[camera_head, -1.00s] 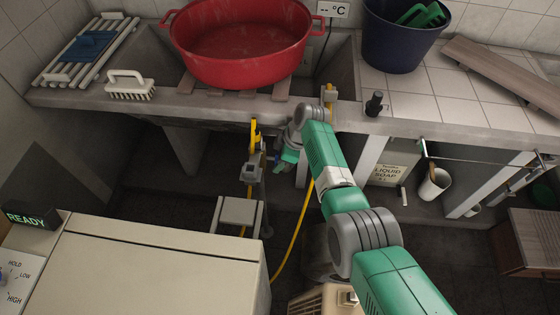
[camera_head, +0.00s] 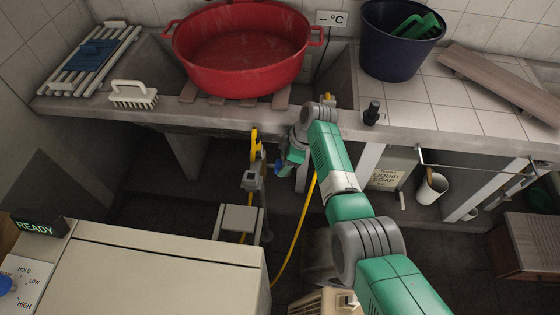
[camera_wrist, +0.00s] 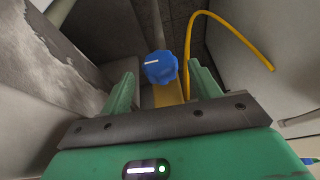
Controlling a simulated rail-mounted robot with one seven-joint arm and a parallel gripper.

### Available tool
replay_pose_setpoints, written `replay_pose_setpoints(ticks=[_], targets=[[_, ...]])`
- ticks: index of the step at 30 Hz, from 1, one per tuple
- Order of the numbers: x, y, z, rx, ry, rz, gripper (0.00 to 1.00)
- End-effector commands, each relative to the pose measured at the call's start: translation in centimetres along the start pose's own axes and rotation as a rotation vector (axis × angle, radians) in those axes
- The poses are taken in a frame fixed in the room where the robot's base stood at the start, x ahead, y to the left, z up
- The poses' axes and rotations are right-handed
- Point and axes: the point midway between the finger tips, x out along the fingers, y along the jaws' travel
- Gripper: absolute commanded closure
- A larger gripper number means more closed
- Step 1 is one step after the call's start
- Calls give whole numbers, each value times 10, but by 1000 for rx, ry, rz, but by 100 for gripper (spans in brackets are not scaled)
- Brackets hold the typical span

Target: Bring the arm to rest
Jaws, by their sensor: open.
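My arm reaches over the floor toward the underside of the sink counter. My gripper (camera_head: 287,160) is small and partly hidden by my wrist in the head view. In the wrist view my gripper (camera_wrist: 162,88) is open, its two green fingers apart. A blue knob with a white mark (camera_wrist: 160,66) shows between and beyond the fingertips, on a yellow part. I cannot tell how far it is from the fingers. Nothing is seen held.
A yellow hose (camera_head: 297,235) hangs close to my arm. The concrete counter edge (camera_head: 230,113) is just above, bearing a red tub (camera_head: 240,75) and a scrub brush (camera_head: 133,96). A beige machine (camera_head: 160,270) stands front left. A white cup (camera_head: 432,188) is at right.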

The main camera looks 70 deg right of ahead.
Motion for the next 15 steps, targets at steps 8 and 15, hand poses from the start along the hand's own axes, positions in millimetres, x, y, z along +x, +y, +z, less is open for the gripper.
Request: replay_pose_setpoints(ticks=[8, 15], targets=[[-35, 0, 0, 1, -1, -1, 38], [-35, 0, 1, 1, -1, -1, 38]])
